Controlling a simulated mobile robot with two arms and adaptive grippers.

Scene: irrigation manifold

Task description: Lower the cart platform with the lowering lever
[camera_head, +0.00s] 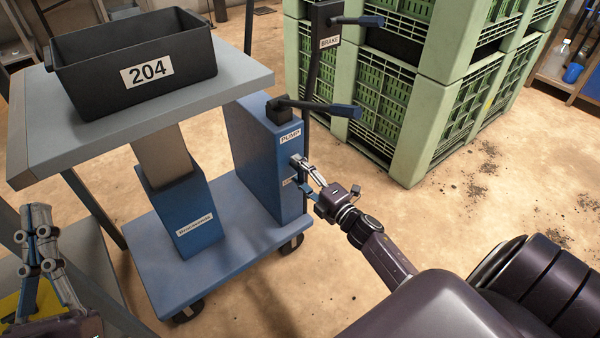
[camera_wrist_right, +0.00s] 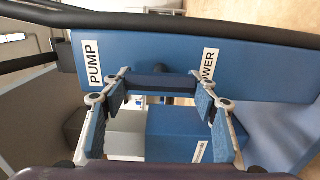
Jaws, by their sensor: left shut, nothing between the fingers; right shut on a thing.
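The cart has a grey platform (camera_head: 235,85) raised on a blue and grey column (camera_head: 180,205) above a blue base (camera_head: 245,245). A blue pump box (camera_head: 268,160) stands on the base, with PUMP and partly hidden LOWER labels. My right gripper (camera_head: 303,172) is at the side of this box. In the right wrist view its fingers are shut on the dark blue lowering lever (camera_wrist_right: 163,85), which spans between the fingertips beside the LOWER label (camera_wrist_right: 209,70). In the head view the fingers hide most of the lever. My left gripper (camera_head: 38,215) is shut and empty at the lower left.
A black bin labelled 204 (camera_head: 135,60) sits on the platform. The pump handle (camera_head: 320,107) sticks out above my right gripper, and the brake lever (camera_head: 358,21) is higher up. Green crates (camera_head: 415,110) stand behind. The floor at right is open.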

